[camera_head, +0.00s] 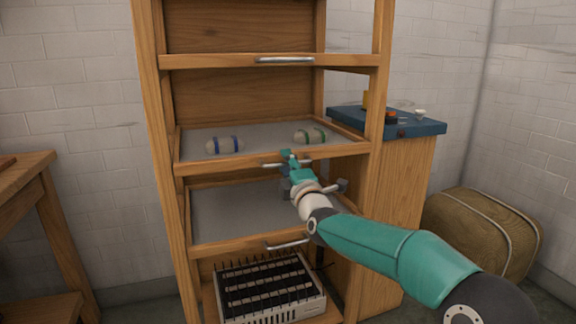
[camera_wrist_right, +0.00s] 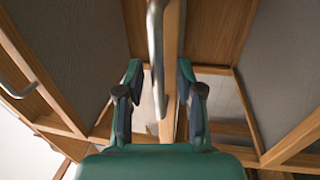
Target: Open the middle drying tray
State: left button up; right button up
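The middle drying tray (camera_head: 190,167) has a wooden front rail and a grey bed in the wooden rack. Two pale skeins lie on it, one with blue bands (camera_head: 225,145) and one with green bands (camera_head: 310,136). Its metal handle (camera_head: 270,165) is partly hidden by my right gripper (camera_head: 289,160). In the right wrist view, the handle (camera_wrist_right: 155,45) runs between the spread fingers of my right gripper (camera_wrist_right: 158,78), with a gap visible on each side. The gripper is open at the handle. My left gripper is out of view.
An upper rail with a handle (camera_head: 285,60) is above, and a lower tray (camera_head: 215,245) with its own handle (camera_head: 287,244) is below. A slatted heater-like box (camera_head: 270,290) stands at the bottom. A blue-topped cabinet (camera_head: 435,127) and a woven bale (camera_head: 490,235) are at right.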

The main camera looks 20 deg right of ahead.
jog(key=shift+c, duration=0.4)
grip_shut()
jog(key=shift+f, duration=0.1)
